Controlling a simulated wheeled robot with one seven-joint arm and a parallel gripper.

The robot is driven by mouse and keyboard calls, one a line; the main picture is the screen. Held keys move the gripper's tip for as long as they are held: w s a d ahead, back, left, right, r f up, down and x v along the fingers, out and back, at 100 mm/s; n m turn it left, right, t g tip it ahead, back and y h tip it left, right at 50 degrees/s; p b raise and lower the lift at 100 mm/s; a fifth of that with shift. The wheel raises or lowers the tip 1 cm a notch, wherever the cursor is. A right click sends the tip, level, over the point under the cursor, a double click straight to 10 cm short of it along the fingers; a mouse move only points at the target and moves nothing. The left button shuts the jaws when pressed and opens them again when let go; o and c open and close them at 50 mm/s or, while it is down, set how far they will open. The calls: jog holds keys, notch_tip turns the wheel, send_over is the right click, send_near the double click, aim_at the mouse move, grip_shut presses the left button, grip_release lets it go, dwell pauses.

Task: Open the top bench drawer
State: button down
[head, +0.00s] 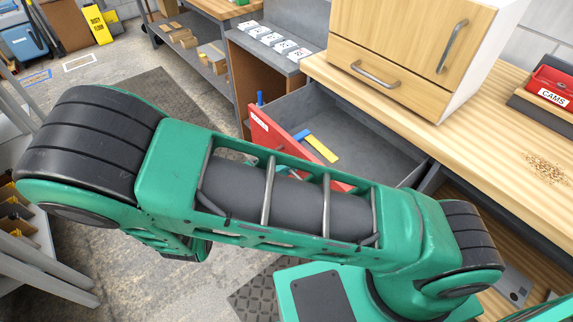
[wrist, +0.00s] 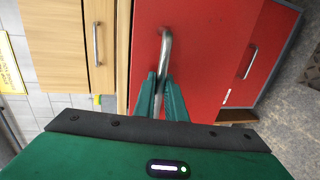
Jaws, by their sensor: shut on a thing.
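The top bench drawer stands pulled well out under the wooden bench top, with its red front (head: 268,134) away from the bench and its grey inside showing. A blue and yellow tool (head: 322,148) lies in it. In the wrist view, the red drawer front (wrist: 205,50) fills the middle. My gripper (wrist: 161,84) is shut on the drawer's metal bar handle (wrist: 165,46). In the head view my arm hides the handle, the gripper and part of the drawer front.
A wooden cabinet (head: 395,45) stands on the bench top (head: 480,130), with a red CAMS bin (head: 552,85) to its right. A second red front with a handle (wrist: 251,62) shows beyond the drawer. Open floor (head: 110,260) lies at left.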

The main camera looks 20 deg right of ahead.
jog(key=shift+a+f, duration=0.1)
jog(key=c, duration=2.1)
grip_release()
jog(key=shift+w, duration=0.1)
jog(key=v, duration=1)
jog(key=shift+a, duration=0.25)
jog(key=shift+s, duration=0.2)
